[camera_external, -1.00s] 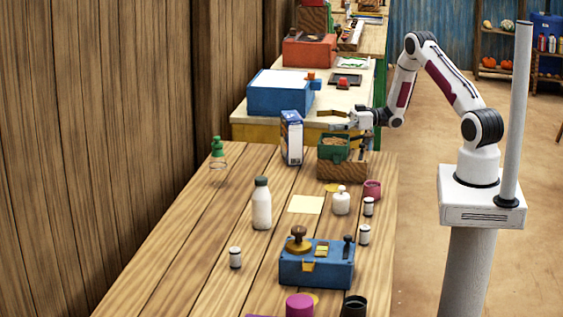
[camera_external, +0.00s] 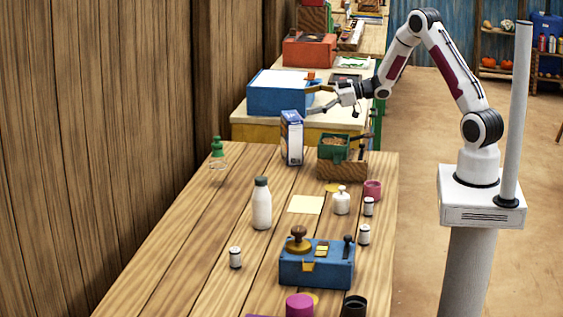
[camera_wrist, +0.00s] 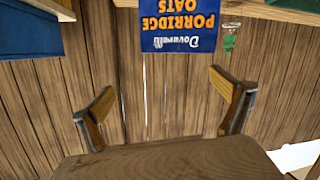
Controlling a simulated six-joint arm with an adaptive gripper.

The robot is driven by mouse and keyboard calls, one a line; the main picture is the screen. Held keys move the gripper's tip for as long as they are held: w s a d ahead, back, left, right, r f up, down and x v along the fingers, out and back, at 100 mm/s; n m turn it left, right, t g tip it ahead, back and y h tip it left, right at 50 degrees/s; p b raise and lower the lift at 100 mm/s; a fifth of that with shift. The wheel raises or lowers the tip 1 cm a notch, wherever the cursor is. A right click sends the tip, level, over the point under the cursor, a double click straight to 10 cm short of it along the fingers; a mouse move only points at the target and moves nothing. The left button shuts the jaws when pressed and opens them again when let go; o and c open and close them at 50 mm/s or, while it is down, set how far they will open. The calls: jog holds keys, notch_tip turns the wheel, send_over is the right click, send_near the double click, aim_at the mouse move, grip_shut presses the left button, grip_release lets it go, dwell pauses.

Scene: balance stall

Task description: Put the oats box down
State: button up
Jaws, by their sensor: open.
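The oats box (camera_external: 292,139), blue and white with an orange patch, stands upright at the far end of the wooden table (camera_external: 195,260). My gripper (camera_external: 308,100) is open and empty, above and slightly right of the box's top. In the wrist view the oats box (camera_wrist: 180,26) appears upside down at the top edge, its "Porridge Oats" label readable and part of it cut off. The spread fingers of my gripper (camera_wrist: 162,82) are below it in that picture, apart from the box.
A green tray on a wooden block (camera_external: 342,168) stands just right of the box. A blue case (camera_external: 280,95) is behind it on another table. A green-capped bottle (camera_external: 217,150) and a white bottle (camera_external: 261,205) stand nearer; bare table lies between them.

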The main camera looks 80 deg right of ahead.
jog(key=s+a+r+m+g+h, duration=0.15)
jog(key=a+r+h, duration=0.25)
jog(key=r, duration=0.5)
jog(key=s+a+r+m+g+h, duration=0.2)
jog(key=s+a+r+g, duration=0.1)
jog(key=s+a+r, duration=0.4)
jog(key=s+a+f+g+y, duration=0.1)
jog(key=s+a+f+g, duration=0.1)
jog(key=s+a, duration=0.7)
jog(key=s+a+f+g+y, duration=0.2)
jog(key=s+a, duration=0.7)
jog(key=s, duration=1.1)
notch_tip(320, 180, down, 2)
jog(key=shift+f+m+g+y, duration=0.1)
jog(key=shift+m+g+y, duration=0.25)
jog(key=shift+g, duration=0.2)
